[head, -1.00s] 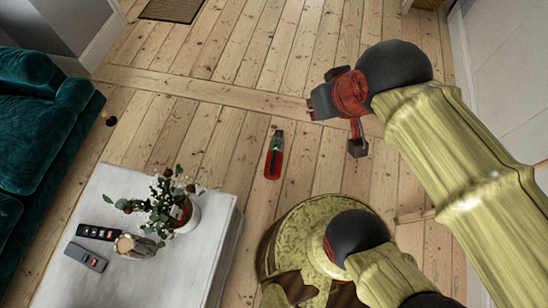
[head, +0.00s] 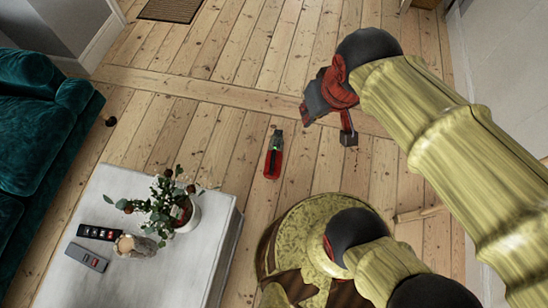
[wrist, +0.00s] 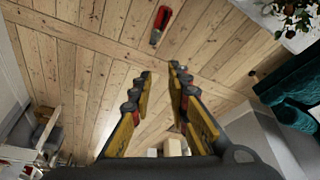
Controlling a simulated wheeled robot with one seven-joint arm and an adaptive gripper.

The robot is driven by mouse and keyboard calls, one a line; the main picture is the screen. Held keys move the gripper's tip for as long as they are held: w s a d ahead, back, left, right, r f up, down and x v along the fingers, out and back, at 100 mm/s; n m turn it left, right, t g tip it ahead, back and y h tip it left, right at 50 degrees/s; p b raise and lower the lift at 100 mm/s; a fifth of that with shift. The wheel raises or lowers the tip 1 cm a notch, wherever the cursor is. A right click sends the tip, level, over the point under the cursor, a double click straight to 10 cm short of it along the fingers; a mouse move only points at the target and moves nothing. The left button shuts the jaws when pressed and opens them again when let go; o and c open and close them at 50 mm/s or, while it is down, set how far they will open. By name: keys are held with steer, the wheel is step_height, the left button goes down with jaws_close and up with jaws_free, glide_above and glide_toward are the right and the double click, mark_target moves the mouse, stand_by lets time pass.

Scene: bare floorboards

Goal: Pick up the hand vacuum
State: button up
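The hand vacuum (head: 274,155) is a small red and dark grey device with a green spot. It lies on the floorboards near the middle of the head view, between the white table and my arm. In the wrist view the hand vacuum (wrist: 160,24) shows at the top, beyond the fingertips. My gripper (head: 325,118) is above the floor, to the right of and a little beyond the vacuum in the head view. In the wrist view my gripper (wrist: 160,72) has its two fingers apart with a gap between them, and it holds nothing.
A white table (head: 212,255) at lower left carries a potted plant (head: 168,208), two remotes and a small pale object. A teal sofa (head: 35,140) stands at the left. A doormat (head: 172,9) lies at the top. The floor around the vacuum is clear.

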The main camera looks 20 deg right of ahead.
steer(key=o, duration=0.5)
steer(key=w+f+g, duration=0.3)
steer(key=f, duration=0.3)
steer(key=shift+w+f+p, duration=0.25)
steer(key=shift+w+p, duration=0.05)
steer(key=shift+p, duration=0.1)
steer(key=n+y+p, duration=0.2)
steer(key=n+p, duration=0.1)
steer(key=n, duration=3.1)
glide_above(274, 155)
steer(key=d, duration=0.1)
step_height(274, 155, down, 67)
steer(key=d+m, duration=0.1)
steer(key=m, duration=0.2)
steer(key=shift+a+f+b, duration=0.3)
steer(key=shift+f+b, duration=0.35)
steer(key=shift+f, duration=0.55)
steer(key=shift+a+f+b, duration=0.3)
steer(key=shift+f+b, duration=0.4)
steer(key=shift+f, duration=0.55)
steer(key=shift+a+f+b, duration=0.3)
steer(key=shift+f+b, duration=0.35)
steer(key=shift+f, duration=0.55)
